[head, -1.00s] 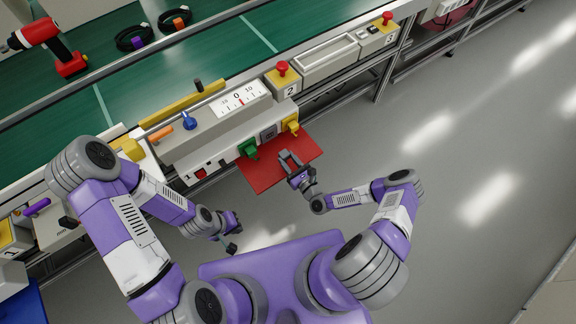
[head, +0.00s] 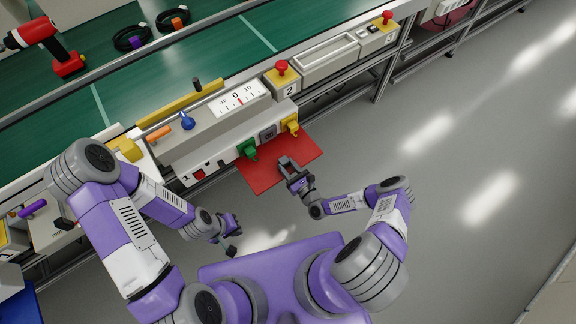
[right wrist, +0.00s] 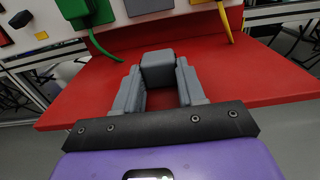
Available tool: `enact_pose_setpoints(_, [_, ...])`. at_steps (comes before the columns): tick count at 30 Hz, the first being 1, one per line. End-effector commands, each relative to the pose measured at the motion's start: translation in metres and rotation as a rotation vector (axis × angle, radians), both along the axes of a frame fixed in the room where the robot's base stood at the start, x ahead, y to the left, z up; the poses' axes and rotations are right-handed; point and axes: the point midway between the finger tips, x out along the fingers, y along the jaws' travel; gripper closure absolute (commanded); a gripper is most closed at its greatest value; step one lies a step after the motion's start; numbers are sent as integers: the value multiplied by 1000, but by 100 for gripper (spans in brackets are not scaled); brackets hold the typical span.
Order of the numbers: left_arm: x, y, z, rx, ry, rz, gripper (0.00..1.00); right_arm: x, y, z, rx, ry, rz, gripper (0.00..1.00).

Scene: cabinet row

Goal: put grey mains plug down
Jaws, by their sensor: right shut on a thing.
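The grey mains plug (right wrist: 158,68) is between the fingers of my right gripper (right wrist: 160,85), which is shut on it. In the head view my right gripper (head: 286,165) is over the red shelf (head: 254,177). In the right wrist view the plug is in front of the red shelf surface (right wrist: 235,75); I cannot tell whether it touches it. My left gripper (head: 233,238) hangs over the floor to the left, apart from the shelf; its finger opening is too small to tell.
A green plug (head: 247,148) and a yellow plug (head: 291,125) sit in the panel behind the shelf, with a grey socket (head: 268,132) between them. Their cables show in the wrist view. A red-buttoned box (head: 283,80) stands above. The shelf's right part is clear.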

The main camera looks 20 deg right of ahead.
Motion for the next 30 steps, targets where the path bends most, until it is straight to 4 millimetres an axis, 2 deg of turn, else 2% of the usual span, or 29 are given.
enact_pose_setpoints(2, [0, 0, 0, 0, 0, 0, 100, 0, 0, 0, 0, -1, 0, 97])
enact_pose_setpoints(3, [0, 0, 0, 0, 0, 0, 100, 0, 0, 0, 0, -1, 0, 54])
enact_pose_setpoints(7, [0, 0, 0, 0, 0, 0, 100, 0, 0, 0, 0, 0, 0, 35])
enact_pose_setpoints(16, [0, 0, 0, 0, 0, 0, 100, 0, 0, 1, 0, -1, -1, 35])
enact_pose_setpoints(21, [0, 0, 0, 0, 0, 0, 100, 1, -1, 15, 2, -2, -1, 35])
enact_pose_setpoints(30, [0, 0, 12, 0, 0, 0, 100, -65, -25, 13, -1, 3, -3, 35])
